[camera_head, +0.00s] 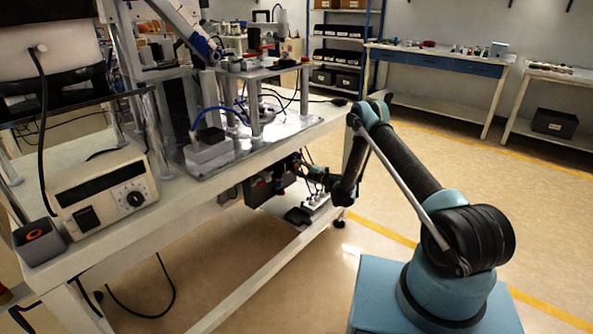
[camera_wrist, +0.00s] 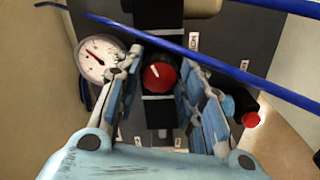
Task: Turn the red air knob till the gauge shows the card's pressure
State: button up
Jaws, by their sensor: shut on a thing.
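The red air knob (camera_wrist: 158,77) is in the middle of the wrist view, on a dark panel (camera_wrist: 254,50). My gripper (camera_wrist: 163,66) has its two fingers on either side of the knob and is shut on it. The round white gauge (camera_wrist: 97,58) is left of the knob, partly covered by the left finger. Its red needle points to the upper left; its numbers are too small to read. In the head view my gripper (camera_head: 298,164) is at the dark unit (camera_head: 262,188) under the table edge. I cannot make out the pressure card.
A blue hose (camera_wrist: 215,64) crosses the wrist view in front of the panel. A second red-ended fitting (camera_wrist: 250,119) is right of the right finger. In the head view, the white workbench (camera_head: 170,208) overhangs the unit; the floor to the right is open.

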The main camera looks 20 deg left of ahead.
jog(key=n, duration=0.5)
jog(key=shift+w+d, duration=0.15)
jog(key=shift+n, duration=2.5)
jog(key=o, duration=1.1)
jog(key=shift+f, duration=0.1)
jog(key=shift+c, duration=0.2)
